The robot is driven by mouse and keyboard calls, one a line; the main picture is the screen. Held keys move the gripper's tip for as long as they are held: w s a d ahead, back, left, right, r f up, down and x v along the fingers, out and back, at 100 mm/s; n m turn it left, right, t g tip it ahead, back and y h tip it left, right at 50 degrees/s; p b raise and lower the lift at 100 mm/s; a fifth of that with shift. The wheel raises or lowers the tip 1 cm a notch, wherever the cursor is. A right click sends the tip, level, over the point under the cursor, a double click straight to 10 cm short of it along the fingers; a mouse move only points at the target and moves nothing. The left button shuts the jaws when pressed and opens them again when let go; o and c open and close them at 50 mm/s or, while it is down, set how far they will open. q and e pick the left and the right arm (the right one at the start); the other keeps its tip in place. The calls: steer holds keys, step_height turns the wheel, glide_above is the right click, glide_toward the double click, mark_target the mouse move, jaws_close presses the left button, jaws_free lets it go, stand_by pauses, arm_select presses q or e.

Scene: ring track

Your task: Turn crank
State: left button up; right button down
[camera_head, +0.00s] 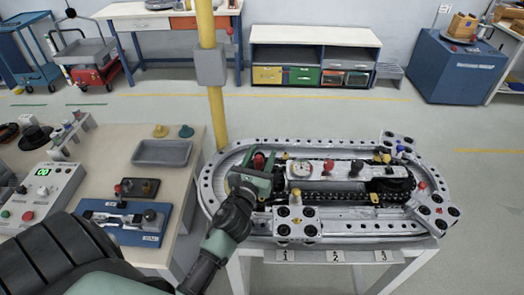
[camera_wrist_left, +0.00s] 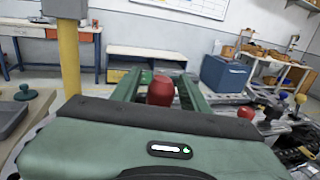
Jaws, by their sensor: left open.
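The ring track (camera_head: 330,229) is a grey oval on a white stand, with a chain mechanism and a gauge panel (camera_head: 325,168) in its middle. A red knob (camera_head: 259,161), seemingly the crank's handle, stands at the left end of the mechanism. My left gripper (camera_head: 256,169) is at this knob. In the left wrist view the red knob (camera_wrist_left: 160,90) shows between the two green fingers, which are open. I cannot tell whether they touch it. The crank's arm below the knob is hidden by the gripper. My right gripper is not in view.
A workbench (camera_head: 103,155) on the left holds a grey tray (camera_head: 162,152), a blue fixture (camera_head: 122,222) and a control box (camera_head: 42,195). A yellow post (camera_head: 216,115) rises behind the track's left end. Black-holed blocks (camera_head: 296,222) sit on the track's rim.

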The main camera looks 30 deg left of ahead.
arm_select(q)
steer(key=shift+w, duration=0.1)
jaws_close()
stand_by(1.5)
